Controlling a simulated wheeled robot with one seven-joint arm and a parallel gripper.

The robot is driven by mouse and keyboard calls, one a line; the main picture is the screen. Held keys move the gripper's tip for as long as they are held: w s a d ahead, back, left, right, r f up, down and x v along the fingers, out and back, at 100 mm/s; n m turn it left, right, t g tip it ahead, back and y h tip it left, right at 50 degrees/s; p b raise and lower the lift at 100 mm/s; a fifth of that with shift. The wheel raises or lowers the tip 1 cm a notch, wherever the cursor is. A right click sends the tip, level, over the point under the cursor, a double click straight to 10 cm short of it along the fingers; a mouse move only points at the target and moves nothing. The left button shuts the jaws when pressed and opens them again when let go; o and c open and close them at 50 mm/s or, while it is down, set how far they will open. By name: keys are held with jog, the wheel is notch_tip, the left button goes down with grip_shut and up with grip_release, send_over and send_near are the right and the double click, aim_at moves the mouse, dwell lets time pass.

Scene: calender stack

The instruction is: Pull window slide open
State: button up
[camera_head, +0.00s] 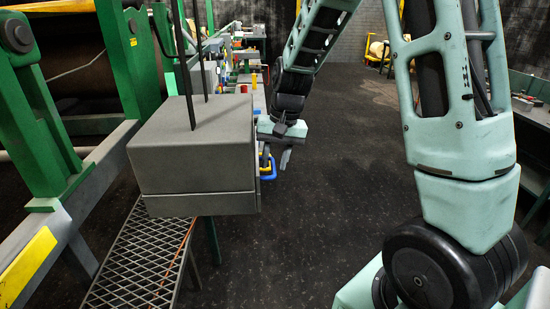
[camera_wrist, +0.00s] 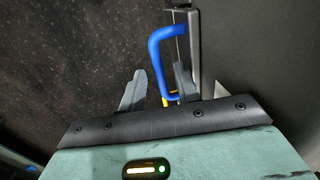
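A blue handle (camera_head: 268,170) sticks out from the right side of a grey box (camera_head: 195,150) in the head view. In the wrist view the same blue handle (camera_wrist: 156,55) is a bent bar fixed to a grey frame edge (camera_wrist: 194,50), taken to be the window slide. My gripper (camera_head: 273,160) is beside that side of the box. In the wrist view my gripper (camera_wrist: 160,82) has its two fingers spread apart, with the lower part of the handle between them. The fingers do not appear closed on it. A small yellow piece (camera_wrist: 170,99) shows low between the fingers.
Green and grey machinery (camera_head: 125,60) with a large roll stands at the left. A metal grating walkway (camera_head: 145,255) lies below the box. Two dark rods rise from the box top. The dark floor (camera_head: 330,200) right of the box is clear.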

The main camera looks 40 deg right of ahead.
grip_shut()
jog(key=shift+d, duration=0.1)
jog(key=s+d+b, duration=0.2)
jog(key=s+d, duration=0.4)
jog(key=d, duration=0.3)
jog(key=s+d+b, duration=0.2)
jog(key=s+d, duration=0.4)
jog(key=d, duration=0.4)
jog(key=shift+s+r, duration=0.15)
jog(key=shift+s, duration=0.2)
jog(key=shift+c, duration=0.6)
grip_release()
jog(key=shift+o, duration=0.6)
jog(key=shift+a, duration=0.1)
